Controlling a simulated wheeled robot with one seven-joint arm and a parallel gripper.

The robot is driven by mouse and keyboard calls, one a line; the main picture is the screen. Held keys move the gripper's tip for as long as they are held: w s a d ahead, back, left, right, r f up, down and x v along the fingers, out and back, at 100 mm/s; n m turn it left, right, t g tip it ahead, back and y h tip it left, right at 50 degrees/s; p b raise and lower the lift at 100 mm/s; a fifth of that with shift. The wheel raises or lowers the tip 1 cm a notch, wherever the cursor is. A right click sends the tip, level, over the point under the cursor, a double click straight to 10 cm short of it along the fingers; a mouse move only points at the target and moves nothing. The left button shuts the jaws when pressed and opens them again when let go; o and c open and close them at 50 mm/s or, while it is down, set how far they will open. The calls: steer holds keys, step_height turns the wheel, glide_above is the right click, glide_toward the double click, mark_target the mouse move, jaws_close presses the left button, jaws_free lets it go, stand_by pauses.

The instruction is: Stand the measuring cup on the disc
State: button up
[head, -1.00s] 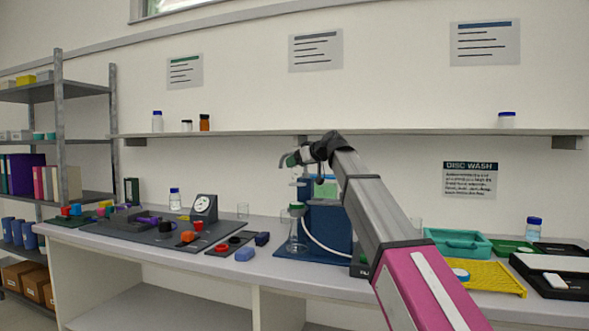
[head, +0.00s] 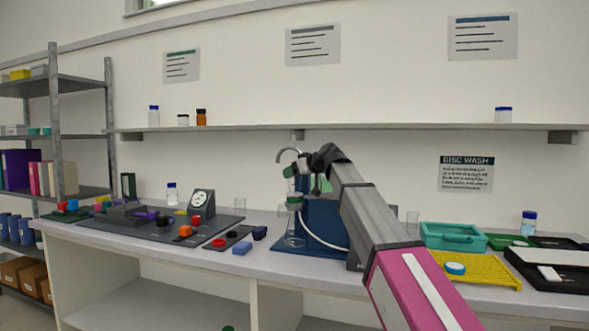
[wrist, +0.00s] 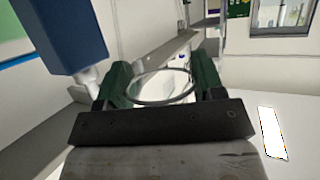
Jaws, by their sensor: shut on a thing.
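My gripper (wrist: 160,85) has dark green fingers shut on the clear measuring cup (wrist: 135,99), whose round rim shows between them in the wrist view. The cup is too small and clear to make out there. A disc on the flask top cannot be made out; the gap between cup and flask top is small and hard to judge.
A pale tube (head: 325,245) runs from the flask. To the right are a yellow rack (head: 490,279), with a blue-and-white round piece (head: 455,268), and a teal tray (head: 456,236). A dark mat (head: 125,232) with several parts lies left.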

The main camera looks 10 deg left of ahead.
steer(key=shift+f, duration=0.4)
steer(key=shift+f, duration=0.1)
stand_by(0.4)
steer(key=o, duration=1.2)
steer(key=v, duration=1)
steer(key=shift+s+d+r, duration=0.2)
steer(key=shift+d, duration=0.1)
